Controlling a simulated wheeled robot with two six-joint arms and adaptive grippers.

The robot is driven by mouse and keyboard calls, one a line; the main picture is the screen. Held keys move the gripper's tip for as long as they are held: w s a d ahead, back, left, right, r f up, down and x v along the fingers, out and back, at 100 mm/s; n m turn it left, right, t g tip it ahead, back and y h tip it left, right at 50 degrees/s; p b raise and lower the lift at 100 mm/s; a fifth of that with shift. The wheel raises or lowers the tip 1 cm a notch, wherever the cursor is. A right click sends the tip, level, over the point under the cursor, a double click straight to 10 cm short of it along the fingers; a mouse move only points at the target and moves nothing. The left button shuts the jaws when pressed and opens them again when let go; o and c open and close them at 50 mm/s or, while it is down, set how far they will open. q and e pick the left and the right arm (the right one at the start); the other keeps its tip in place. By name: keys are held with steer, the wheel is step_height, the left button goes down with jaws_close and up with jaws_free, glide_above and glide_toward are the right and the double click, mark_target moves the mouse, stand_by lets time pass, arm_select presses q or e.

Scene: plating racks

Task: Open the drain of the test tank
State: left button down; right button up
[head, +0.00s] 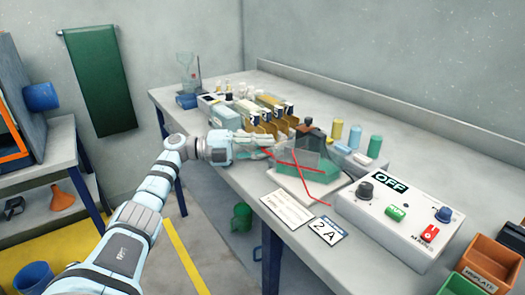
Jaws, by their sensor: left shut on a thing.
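The clear test tank (312,160) stands on a pale base (308,185) on the long grey bench, with red leads around it. My left gripper (268,146) reaches in from the left and is at the tank's left side. It is shut on a small part there, which looks like the tank's drain handle. The fingers hide most of that part, so its setting cannot be told. My right gripper is not in view.
A control box (398,213) labelled OFF stands right of the tank. Cards (287,209) lie at the bench's front edge. Racks (266,120) and small bottles crowd the bench's far left.

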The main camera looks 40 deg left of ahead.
arm_select(q)
steer(key=shift+r, duration=0.15)
steer(key=c, duration=1.6)
jaws_free()
steer(key=shift+o, duration=0.4)
steer(key=shift+s+r, duration=0.1)
steer(key=shift+s, duration=0.1)
steer(key=shift+s+a, duration=0.15)
steer(key=shift+a, duration=0.2)
steer(key=v, duration=1.1)
steer(key=shift+s, duration=0.15)
